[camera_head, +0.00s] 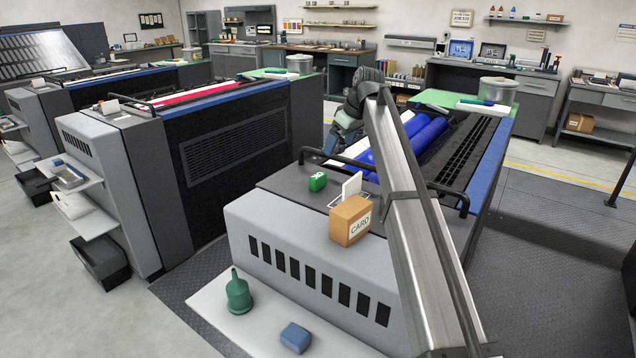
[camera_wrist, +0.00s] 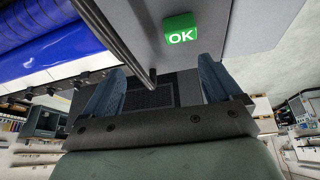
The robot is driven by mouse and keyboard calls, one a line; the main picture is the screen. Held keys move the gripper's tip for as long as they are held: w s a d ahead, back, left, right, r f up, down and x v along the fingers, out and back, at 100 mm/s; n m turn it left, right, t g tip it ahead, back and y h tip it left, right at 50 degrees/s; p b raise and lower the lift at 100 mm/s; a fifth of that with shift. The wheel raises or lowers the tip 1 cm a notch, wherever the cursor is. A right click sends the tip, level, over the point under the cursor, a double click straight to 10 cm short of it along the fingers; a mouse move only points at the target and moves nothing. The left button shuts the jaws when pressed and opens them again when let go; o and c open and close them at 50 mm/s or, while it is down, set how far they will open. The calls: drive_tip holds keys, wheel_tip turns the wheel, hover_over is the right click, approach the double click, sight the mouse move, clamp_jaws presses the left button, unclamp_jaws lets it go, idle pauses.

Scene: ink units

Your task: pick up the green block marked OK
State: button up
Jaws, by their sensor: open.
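The green block marked OK (camera_head: 317,181) sits on the dark flat top of the nearest machine, left of the card holder. It also shows in the wrist view (camera_wrist: 181,28), near the top centre, with its white OK lettering facing me. My gripper (camera_wrist: 161,64) is open, its two blue-grey fingers spread and nothing between them. The block lies beyond the fingertips and apart from them. In the head view my gripper is above the machine, behind the block, and its fingers are hard to make out.
A cardboard box marked CARD (camera_head: 351,221) and a white card in a wire holder (camera_head: 350,187) stand close to the block. A dark rail (camera_head: 309,154) runs beside it. Blue rollers (camera_head: 428,133) lie behind. A green bottle (camera_head: 238,292) and blue block (camera_head: 295,338) are on a lower shelf.

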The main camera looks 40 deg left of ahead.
sight(318, 175)
drive_tip(key=shift+n+g+h, duration=0.3)
drive_tip(key=shift+n, duration=0.1)
drive_tip(key=s+x, duration=0.1)
drive_tip(key=x, duration=0.3)
drive_tip(key=s+x, duration=0.1)
drive_tip(key=x, duration=0.4)
drive_tip(key=s+a+x, duration=0.1)
drive_tip(key=x, duration=0.4)
drive_tip(key=shift+r, duration=0.2)
drive_tip(key=c, duration=1.1)
